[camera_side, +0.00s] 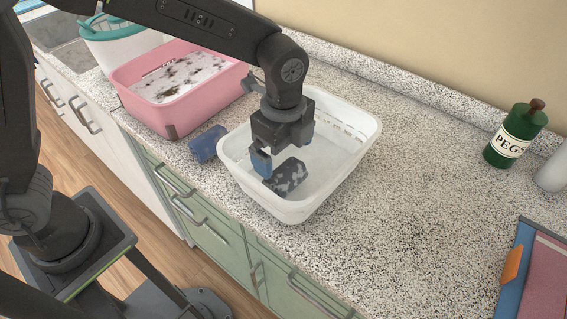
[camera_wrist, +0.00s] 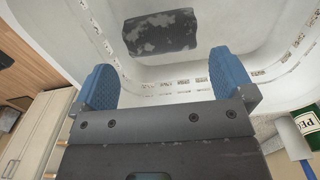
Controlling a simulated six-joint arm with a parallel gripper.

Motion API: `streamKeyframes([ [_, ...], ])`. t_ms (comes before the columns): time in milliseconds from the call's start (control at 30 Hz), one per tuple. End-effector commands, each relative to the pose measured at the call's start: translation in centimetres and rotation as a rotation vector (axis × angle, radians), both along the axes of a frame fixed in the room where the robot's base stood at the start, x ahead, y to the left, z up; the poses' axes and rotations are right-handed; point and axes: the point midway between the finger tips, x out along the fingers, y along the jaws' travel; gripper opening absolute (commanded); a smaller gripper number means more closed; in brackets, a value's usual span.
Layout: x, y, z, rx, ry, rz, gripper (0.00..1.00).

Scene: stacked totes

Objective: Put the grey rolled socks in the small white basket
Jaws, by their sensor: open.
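The grey rolled socks (camera_side: 287,178), dark grey with pale patches, lie inside the small white basket (camera_side: 325,192), on its floor near the left side. In the wrist view the socks (camera_wrist: 160,33) rest on the basket's (camera_wrist: 225,18) white floor, beyond my fingertips and clear of them. My gripper (camera_side: 263,163) is low in the basket, just left of the socks in the side view. Its blue fingers are spread wide with nothing between them, as the wrist view of my gripper (camera_wrist: 160,80) shows. My wrist hides part of the basket's inside.
A blue rolled bundle (camera_side: 207,144) lies on the counter, left of the basket. A pink tub (camera_side: 175,113) and a teal-rimmed white basket (camera_side: 112,45) stand behind it. A green PEGS bottle (camera_side: 516,134) stands at right. The counter (camera_side: 425,200) between is clear.

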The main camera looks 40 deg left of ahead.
Motion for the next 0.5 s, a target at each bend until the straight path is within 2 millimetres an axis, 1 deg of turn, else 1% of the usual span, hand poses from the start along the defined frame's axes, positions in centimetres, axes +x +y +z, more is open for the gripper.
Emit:
streamKeyframes([
  [33,0.1,0.0,1.3,-0.002,-0.006,0.000,1.00],
  [200,0.0,0.0,4.3,-0.001,-0.003,0.000,1.00],
  [333,0.0,0.0,5.8,-0.001,-0.001,0.000,1.00],
  [500,0.0,0.0,6.4,0.000,0.000,0.000,1.00],
])
